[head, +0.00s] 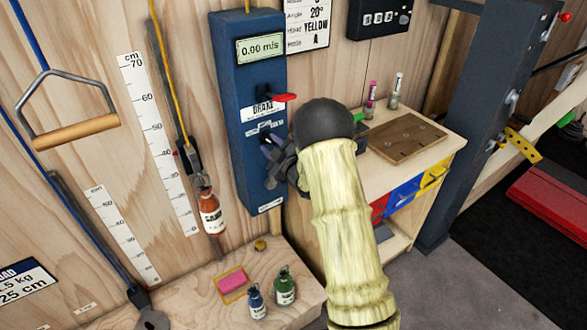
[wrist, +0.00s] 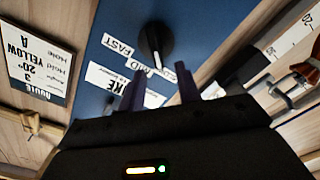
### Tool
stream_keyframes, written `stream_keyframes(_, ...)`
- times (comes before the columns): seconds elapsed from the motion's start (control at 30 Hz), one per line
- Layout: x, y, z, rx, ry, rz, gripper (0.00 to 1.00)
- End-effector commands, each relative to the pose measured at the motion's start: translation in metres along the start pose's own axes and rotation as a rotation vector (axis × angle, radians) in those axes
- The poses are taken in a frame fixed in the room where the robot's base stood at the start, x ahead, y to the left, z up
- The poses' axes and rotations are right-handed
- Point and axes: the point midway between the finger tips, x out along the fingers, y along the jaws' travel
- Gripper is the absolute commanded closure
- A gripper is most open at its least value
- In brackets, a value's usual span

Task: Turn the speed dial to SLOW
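The speed dial (wrist: 155,42) is a round black knob with a white pointer line on the blue box (wrist: 205,25). In the wrist view a label strip beside it reads FAST, MID and a partly hidden SLOW. The line runs toward the MID to SLOW side of the strip; its exact setting is unclear. My gripper (wrist: 160,90) has two dark fingers spread apart with nothing between them, short of the knob. In the head view my gripper (head: 272,150) is in front of the blue box (head: 240,90), below the brake label, and hides the dial.
A red brake lever (head: 284,97) juts from the box just above my gripper. An orange-brown bottle (head: 211,212) hangs on the left. A bench with a brown board (head: 406,138) stands right. Small bottles (head: 285,287) stand on the wooden ledge below.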

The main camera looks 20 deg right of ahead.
Motion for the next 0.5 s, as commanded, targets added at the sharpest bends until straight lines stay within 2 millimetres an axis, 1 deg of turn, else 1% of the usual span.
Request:
stream_keyframes(0.03,-0.009,-0.001,0.002,0.001,-0.003,0.0,0.66)
stream_keyframes(0.27,-0.05,-0.001,0.002,0.0,-0.003,0.0,0.66)
stream_keyframes(0.5,-0.096,-0.002,0.003,0.0,-0.003,0.0,0.66)
